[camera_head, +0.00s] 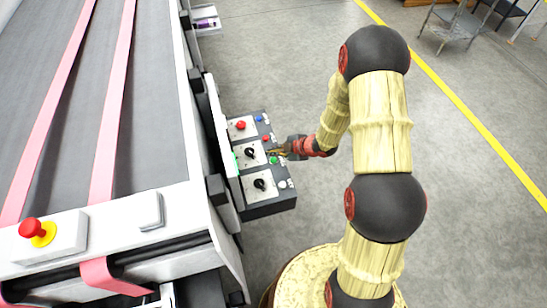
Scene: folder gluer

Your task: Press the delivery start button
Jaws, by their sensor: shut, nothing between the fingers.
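A dark control box (270,207) is fixed to the side of the machine. It carries a large red button (240,125), two black rotary knobs (250,152) and a column of small buttons: blue (259,118), red (265,138), green (274,160) and white (282,184). The labels are too small to read, so I cannot tell which is the delivery start button. My gripper (277,151) is shut and empty, reaching in from the right. Its fingertips are over the small-button column, close to the green and red buttons. I cannot tell whether they touch anything.
The machine's belt bed with pink belts (111,100) fills the left. A red emergency button (33,228) on a yellow base sits at its front left corner. Grey floor with a yellow line (470,115) is clear to the right. A metal table (452,22) stands far back.

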